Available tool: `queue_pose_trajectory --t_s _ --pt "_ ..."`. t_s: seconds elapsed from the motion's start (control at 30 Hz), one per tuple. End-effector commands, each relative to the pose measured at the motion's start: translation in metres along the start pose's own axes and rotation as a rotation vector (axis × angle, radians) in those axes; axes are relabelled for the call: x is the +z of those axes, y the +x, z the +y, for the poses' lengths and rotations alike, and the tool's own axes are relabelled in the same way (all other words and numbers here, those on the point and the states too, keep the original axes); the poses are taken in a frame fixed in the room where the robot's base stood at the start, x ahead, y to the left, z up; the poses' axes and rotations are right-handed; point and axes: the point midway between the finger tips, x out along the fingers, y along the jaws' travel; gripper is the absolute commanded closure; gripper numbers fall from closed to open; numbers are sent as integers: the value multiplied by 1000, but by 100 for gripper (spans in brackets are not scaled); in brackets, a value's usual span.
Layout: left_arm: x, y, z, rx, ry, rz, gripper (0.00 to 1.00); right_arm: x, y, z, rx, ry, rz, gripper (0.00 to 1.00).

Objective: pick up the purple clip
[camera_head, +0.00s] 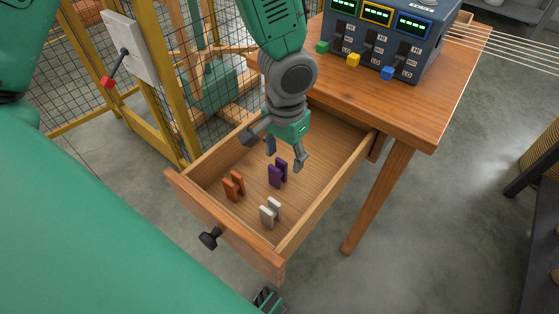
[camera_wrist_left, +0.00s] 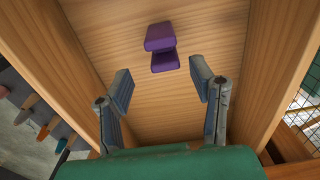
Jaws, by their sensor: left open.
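My left gripper (camera_head: 276,152) hangs over the drawer, just above and behind the purple clip. Its fingers are apart with nothing between them. In the left wrist view the purple clip (camera_wrist_left: 162,46) lies beyond the fingertips, roughly centred between the two fingers of the gripper (camera_wrist_left: 161,82). The fingers do not touch it. My right gripper cannot be made out.
The orange clip (camera_head: 234,186) and white clip (camera_head: 270,212) stand nearby in the drawer. Drawer walls close in around my left gripper. The wooden table (camera_head: 420,105) carries a dark box with displays (camera_head: 385,40). A yellow-framed mesh fence (camera_head: 172,90) stands left of the drawer.

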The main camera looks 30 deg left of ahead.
Motion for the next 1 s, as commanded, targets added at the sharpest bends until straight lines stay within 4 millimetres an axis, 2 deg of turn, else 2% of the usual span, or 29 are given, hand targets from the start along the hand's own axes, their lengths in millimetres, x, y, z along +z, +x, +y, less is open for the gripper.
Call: queue_pose_trajectory --t_s 0.23,0.5,0.77,0.9,1.0 --pt "1 17 -5 5 -1 0 50 0 8 0 0 1 0 100" --pt "1 56 -6 4 0 0 50 2 28 0 0 0 0 100" --pt "1 58 -4 1 0 3 50 2 28 0 0 0 0 100" --pt "1 59 -5 4 0 3 93 1 28 0 0 0 0 100" --pt "1 59 -6 4 0 2 93 1 28 0 0 0 0 100"
